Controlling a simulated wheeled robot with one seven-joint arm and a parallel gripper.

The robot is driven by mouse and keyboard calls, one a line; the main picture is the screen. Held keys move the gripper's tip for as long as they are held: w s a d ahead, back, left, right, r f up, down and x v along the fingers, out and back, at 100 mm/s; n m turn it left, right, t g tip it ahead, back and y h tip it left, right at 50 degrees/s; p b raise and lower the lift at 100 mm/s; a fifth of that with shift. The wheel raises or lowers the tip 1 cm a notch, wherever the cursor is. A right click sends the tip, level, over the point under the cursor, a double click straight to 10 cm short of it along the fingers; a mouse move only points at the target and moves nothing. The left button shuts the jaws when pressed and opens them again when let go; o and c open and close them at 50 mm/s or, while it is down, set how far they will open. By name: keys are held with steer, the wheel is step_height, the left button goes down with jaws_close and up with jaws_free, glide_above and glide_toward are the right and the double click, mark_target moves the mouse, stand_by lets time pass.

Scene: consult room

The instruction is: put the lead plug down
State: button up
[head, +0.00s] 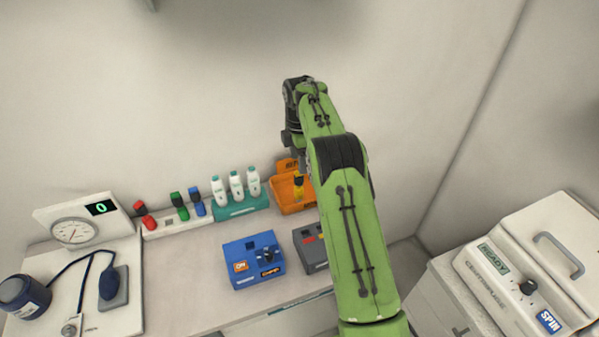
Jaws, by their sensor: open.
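A yellow plug with a dark top (299,187), which looks like the lead plug, stands in the orange tray (286,206) at the back of the counter. My gripper (304,166) is just above the plug, pointing down, and is open. My green arm hides part of the gripper and the tray's right side. I cannot tell whether the fingers still touch the plug. Red (145,215), green (179,206) and blue (197,203) plugs stand in a white strip (170,227) to the left, with a gap between red and green.
White bottles (237,186) stand in a teal rack (243,207) left of the tray. A blue box (253,261) and a dark grey box (311,246) sit in front. A gauge unit (75,232) is at the left, a centrifuge (530,270) at the right.

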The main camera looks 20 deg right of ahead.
step_height(320, 180, up, 2)
steer(key=shift+r, duration=0.1)
steer(key=s+a+r+m+t, duration=0.2)
steer(key=s+a+r+m, duration=0.25)
steer(key=s+r, duration=0.45)
steer(key=s+a+r+m+t, duration=0.1)
steer(key=s+a+r+m, duration=0.3)
steer(key=s+r, duration=0.5)
steer(key=s+f+m+t, duration=0.1)
steer(key=s+m, duration=0.3)
steer(key=s, duration=0.6)
steer(key=s+f+m+t, duration=0.1)
steer(key=s+f+m, duration=0.3)
steer(key=s, duration=0.6)
steer(key=shift+a+f+m+t, duration=0.25)
steer(key=shift+m+t, duration=0.05)
steer(key=shift+m, duration=0.35)
